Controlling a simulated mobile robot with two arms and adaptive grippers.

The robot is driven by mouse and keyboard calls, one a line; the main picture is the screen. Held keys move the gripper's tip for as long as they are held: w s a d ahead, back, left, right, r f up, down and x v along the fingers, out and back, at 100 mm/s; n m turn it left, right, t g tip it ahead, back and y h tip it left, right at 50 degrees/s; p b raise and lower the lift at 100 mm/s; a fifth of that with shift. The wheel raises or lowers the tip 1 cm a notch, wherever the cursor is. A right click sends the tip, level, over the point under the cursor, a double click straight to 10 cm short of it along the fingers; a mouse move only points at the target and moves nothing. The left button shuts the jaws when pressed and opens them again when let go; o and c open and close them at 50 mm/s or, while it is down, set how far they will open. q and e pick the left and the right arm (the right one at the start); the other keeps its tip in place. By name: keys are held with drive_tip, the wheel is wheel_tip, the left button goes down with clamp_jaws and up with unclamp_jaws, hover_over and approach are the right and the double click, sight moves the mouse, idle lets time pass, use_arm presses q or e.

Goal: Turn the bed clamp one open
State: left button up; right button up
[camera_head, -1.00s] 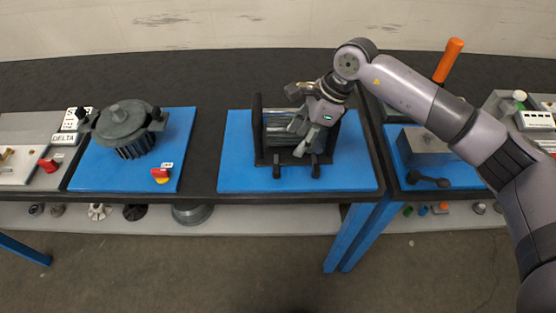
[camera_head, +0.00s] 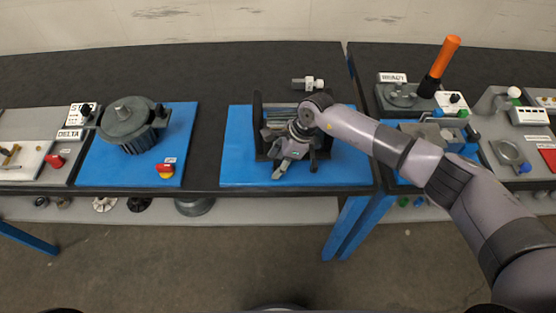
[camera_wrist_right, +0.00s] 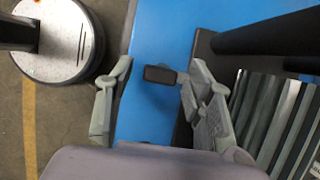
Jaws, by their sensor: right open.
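The black bed frame (camera_head: 258,125) with grey ribbed rollers stands on a blue mat. A small dark clamp handle (camera_wrist_right: 160,74) lies between my right fingers in the right wrist view, with a visible gap to the left finger and close to the right one. My right gripper (camera_head: 282,164) is open at the front of the frame; it also shows in the right wrist view (camera_wrist_right: 155,105). It hides the front left clamp in the head view. A second dark clamp (camera_head: 314,160) stands just to its right. My left gripper is not in view.
A motor (camera_head: 128,125) and a red-yellow switch (camera_head: 166,171) are on the left blue mat (camera_head: 102,165). A small pale fitting (camera_head: 308,83) lies behind the frame. An orange-handled lever (camera_head: 446,58) stands at the right. The dark table between the mats is clear.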

drive_tip(key=shift+c, duration=0.2)
clamp_jaws()
idle(0.3)
